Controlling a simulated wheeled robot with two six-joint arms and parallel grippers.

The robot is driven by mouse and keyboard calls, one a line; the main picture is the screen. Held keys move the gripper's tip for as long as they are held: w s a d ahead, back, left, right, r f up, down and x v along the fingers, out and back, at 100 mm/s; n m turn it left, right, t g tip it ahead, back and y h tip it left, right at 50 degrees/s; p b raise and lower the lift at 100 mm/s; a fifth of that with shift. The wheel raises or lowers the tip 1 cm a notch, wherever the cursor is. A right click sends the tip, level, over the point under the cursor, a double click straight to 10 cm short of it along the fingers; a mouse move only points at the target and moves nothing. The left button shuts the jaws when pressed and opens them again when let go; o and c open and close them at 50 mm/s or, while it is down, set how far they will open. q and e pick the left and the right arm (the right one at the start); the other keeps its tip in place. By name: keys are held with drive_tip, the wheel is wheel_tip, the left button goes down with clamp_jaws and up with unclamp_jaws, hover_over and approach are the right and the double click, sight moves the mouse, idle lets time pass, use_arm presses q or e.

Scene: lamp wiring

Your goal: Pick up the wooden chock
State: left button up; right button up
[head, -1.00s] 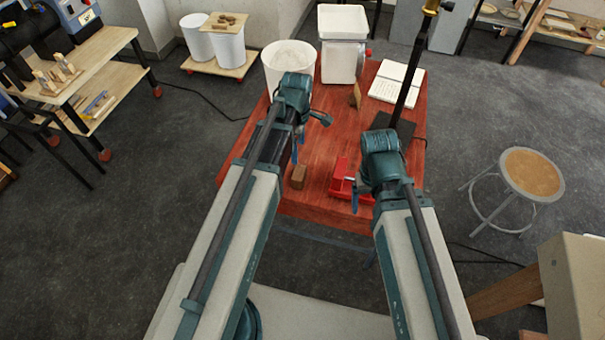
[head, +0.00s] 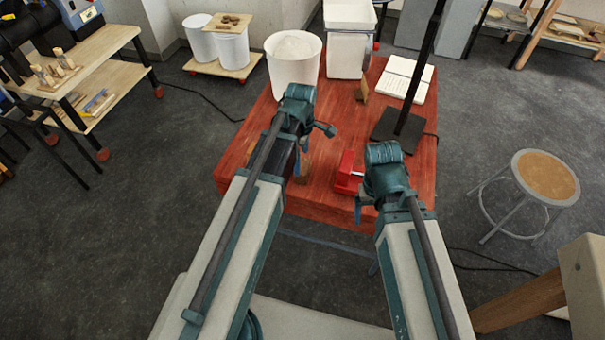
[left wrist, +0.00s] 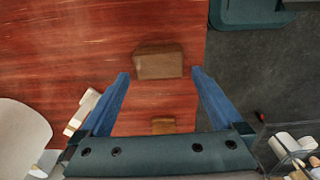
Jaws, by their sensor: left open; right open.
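The wooden chock, a small brown block (left wrist: 158,62), lies on the red table near its edge. In the left wrist view it sits between and slightly beyond the fingertips of my left gripper (left wrist: 160,74), which is open and not closed on it. In the head view the chock (head: 304,171) is mostly hidden behind my left wrist. My right gripper (head: 359,208) is open by the table's front edge, beside a red clamp-like part (head: 347,174); its fingers are mostly hidden.
A second wooden piece (left wrist: 163,125) lies nearer the left palm. A white bucket (head: 293,62), white container (head: 348,50), open notebook (head: 405,80) and black lamp stand (head: 398,128) occupy the table's back. A stool (head: 545,177) stands right.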

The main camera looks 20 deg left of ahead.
sight(302, 166)
use_arm(q)
drive_tip(key=shift+w+d+f+b, duration=0.1)
drive_tip(key=shift+d+f+b, duration=0.05)
drive_tip(key=shift+f+b, duration=2.55)
drive_tip(key=shift+r, duration=0.1)
drive_tip(key=shift+c, duration=0.3)
drive_tip(key=c, duration=1.1)
drive_tip(key=shift+r, duration=0.1)
